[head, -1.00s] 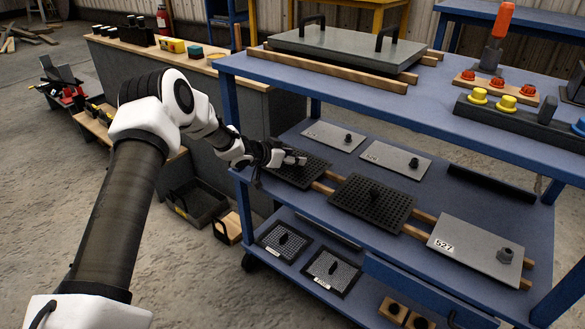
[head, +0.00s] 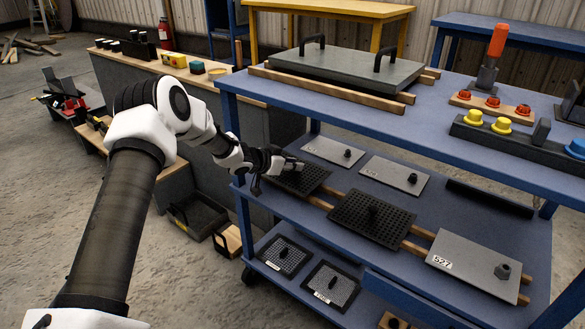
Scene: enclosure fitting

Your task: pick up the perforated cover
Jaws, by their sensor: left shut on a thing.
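A black perforated cover (head: 312,178) is at the left end of the cart's middle shelf, over wooden strips. My left gripper (head: 287,164) is at its top and shut on it, seemingly at its knob, which the fingers hide. The cover looks roughly level and seems slightly raised off the strips, though the gap is hard to see. My right gripper is not in view.
Grey plates with knobs lie on the same shelf, two behind (head: 333,151) and one marked 527 (head: 475,262) at the right. Small framed mesh panels (head: 284,256) lie on the shelf below. The cart's top shelf (head: 430,100) overhangs, with a blue post (head: 228,115) near my left arm.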

